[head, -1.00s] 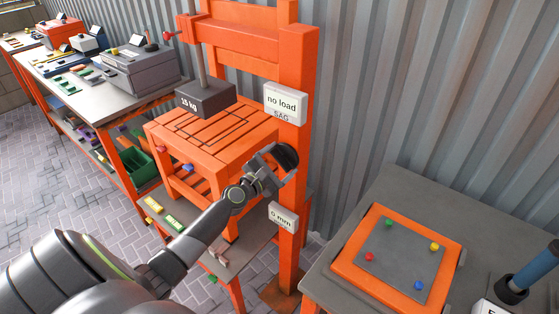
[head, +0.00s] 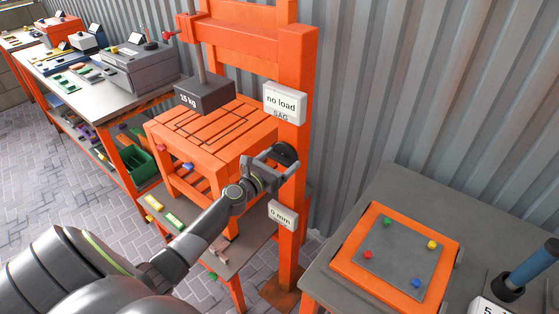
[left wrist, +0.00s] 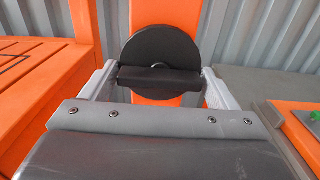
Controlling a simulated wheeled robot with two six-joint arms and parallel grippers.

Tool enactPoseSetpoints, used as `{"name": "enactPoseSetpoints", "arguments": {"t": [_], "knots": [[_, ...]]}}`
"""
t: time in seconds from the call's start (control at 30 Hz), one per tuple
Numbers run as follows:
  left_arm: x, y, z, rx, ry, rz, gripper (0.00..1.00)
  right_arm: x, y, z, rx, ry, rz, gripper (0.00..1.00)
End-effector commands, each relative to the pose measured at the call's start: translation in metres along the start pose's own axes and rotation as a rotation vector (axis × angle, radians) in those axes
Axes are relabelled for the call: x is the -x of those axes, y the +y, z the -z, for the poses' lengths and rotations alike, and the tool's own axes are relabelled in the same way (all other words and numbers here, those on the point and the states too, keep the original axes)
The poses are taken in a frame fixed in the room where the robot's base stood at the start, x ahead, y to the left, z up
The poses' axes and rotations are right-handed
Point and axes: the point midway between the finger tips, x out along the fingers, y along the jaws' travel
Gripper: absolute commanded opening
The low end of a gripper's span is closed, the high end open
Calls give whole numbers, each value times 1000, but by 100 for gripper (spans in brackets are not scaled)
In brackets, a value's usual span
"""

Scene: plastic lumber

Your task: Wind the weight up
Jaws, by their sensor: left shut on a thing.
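The dark weight marked 15 kg (head: 205,97) hangs on a rod inside the orange frame (head: 292,60), over the orange slatted stool (head: 165,137). A black round winding knob (head: 285,153) sits on the frame's right post. My left gripper (head: 270,163) is at this knob, shut on its raised grip bar. In the left wrist view the knob's disc (left wrist: 160,35) stands upright, and its grip bar (left wrist: 158,79) lies level between the two fingers (left wrist: 158,85). My right gripper is not in view.
Signs on the post read "no load SAG" (head: 284,103) and "0 mm" (head: 283,214). A grey table (head: 400,190) with an orange-rimmed board (head: 345,265) stands at right. A long workbench (head: 100,100) runs along the left. A corrugated metal wall (head: 430,90) closes the back.

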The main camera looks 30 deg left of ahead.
Motion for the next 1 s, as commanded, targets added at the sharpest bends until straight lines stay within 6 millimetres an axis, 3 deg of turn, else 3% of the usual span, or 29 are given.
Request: {"name": "enactPoseSetpoints", "arguments": {"t": [0.47,0.5,0.6,1.0], "knots": [[1,0,3,19,4,1,59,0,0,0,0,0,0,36],[1,0,3,19,4,1,84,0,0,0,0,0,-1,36],[1,0,2,18,4,0,95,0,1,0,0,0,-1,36],[10,0,1,13,2,0,95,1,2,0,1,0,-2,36]]}}
